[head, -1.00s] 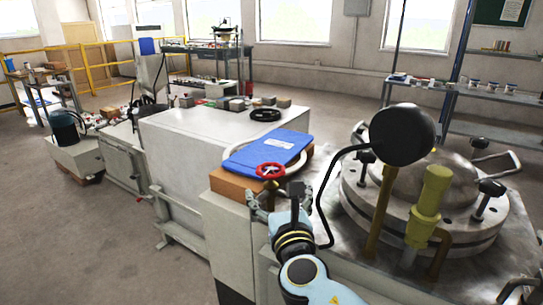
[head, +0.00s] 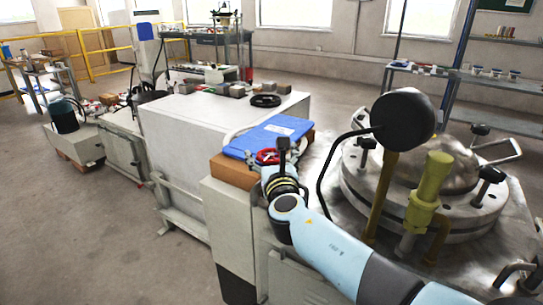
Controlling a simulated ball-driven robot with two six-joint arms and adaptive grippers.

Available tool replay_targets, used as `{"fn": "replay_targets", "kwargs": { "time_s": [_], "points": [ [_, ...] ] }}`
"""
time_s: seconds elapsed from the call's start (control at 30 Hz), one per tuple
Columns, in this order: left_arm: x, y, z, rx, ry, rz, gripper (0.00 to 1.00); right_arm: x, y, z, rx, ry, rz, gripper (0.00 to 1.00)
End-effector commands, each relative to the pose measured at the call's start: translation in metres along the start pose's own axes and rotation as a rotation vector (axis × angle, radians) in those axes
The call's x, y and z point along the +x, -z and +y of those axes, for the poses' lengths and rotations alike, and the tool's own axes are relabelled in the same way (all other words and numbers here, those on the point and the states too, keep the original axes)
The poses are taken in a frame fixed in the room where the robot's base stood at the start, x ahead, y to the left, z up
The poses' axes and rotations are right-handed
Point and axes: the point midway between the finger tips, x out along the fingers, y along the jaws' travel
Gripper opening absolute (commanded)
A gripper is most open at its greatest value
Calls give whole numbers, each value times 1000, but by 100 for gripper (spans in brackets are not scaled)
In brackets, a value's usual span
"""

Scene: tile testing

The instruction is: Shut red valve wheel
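The red valve wheel (head: 265,157) shows in the head view beside the blue package, partly covered by my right wrist. My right arm reaches in from the lower right. My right gripper (head: 271,167) is at the wheel, close to or touching it. Its fingers are mostly hidden by the wrist and its dark bracket, so I cannot tell whether they grip the rim. My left gripper is out of view.
A blue package (head: 272,134) lies over a brown box (head: 233,172) just behind the wheel. A round metal vessel (head: 430,185) with clamps, a yellow-green fitting (head: 428,190) and a black disc (head: 402,121) stand to the right. A white cabinet (head: 190,130) is at left.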

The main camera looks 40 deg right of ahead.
Motion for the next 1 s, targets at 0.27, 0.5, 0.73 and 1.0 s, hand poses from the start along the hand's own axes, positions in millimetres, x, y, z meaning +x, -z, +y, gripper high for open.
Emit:
{"fn": "replay_targets", "kwargs": {
  "time_s": [0.27, 0.5, 0.73, 1.0],
  "points": [
    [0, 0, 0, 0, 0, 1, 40, 0, 0, 0, 0, 0, 0, 47],
    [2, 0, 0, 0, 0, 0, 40, 0, 1, 2, 3, 60, 0, 37],
    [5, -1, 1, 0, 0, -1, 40, 0, 1, 1, 1, 146, 1, 37],
    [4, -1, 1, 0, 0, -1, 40, 0, 1, 1, 1, 145, 1, 79]
  ]
}}
